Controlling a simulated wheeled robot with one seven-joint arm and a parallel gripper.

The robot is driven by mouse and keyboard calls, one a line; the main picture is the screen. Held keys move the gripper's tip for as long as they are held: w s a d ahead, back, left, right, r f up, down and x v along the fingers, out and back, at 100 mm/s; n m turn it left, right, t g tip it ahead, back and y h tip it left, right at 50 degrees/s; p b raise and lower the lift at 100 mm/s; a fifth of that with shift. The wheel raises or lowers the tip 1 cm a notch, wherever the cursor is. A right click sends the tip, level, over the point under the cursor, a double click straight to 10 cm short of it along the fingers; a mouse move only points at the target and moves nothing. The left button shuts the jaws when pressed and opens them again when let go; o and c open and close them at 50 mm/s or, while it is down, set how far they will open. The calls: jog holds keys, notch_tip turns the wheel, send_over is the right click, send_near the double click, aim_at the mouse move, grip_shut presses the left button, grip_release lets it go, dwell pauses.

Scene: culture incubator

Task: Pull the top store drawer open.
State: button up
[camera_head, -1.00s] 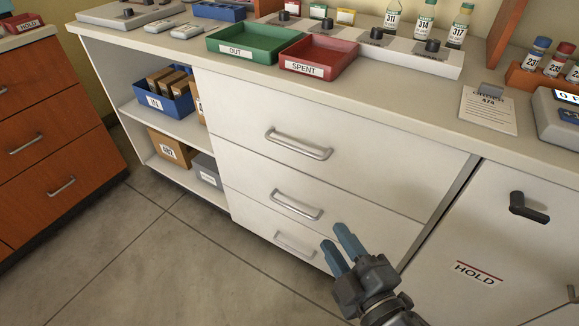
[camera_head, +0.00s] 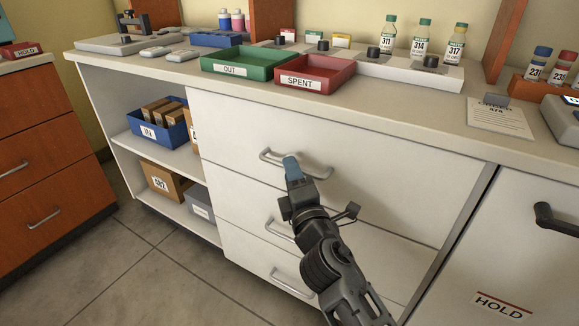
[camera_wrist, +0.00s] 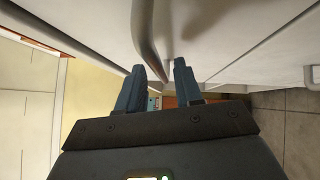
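The top store drawer (camera_head: 375,165) is a wide white front, flush with the cabinet. Its grey bar handle (camera_head: 268,156) runs across the front, and my gripper (camera_head: 291,165) hides the middle of it in the head view. In the wrist view the handle (camera_wrist: 146,35) comes down toward the gap between the two blue fingers of my gripper (camera_wrist: 161,70). The fingers are apart, one on each side of the bar's line. I cannot tell whether either finger touches the bar.
Two lower drawers with handles sit below, partly behind my arm. A green OUT tray (camera_head: 238,75) and a red SPENT tray (camera_head: 335,83) stand on the counter above. A HOLD door (camera_head: 510,240) is at the right. Open shelves and bare floor (camera_head: 95,265) lie to the left.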

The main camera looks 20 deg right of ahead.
jog(key=shift+x, duration=1.15)
grip_shut()
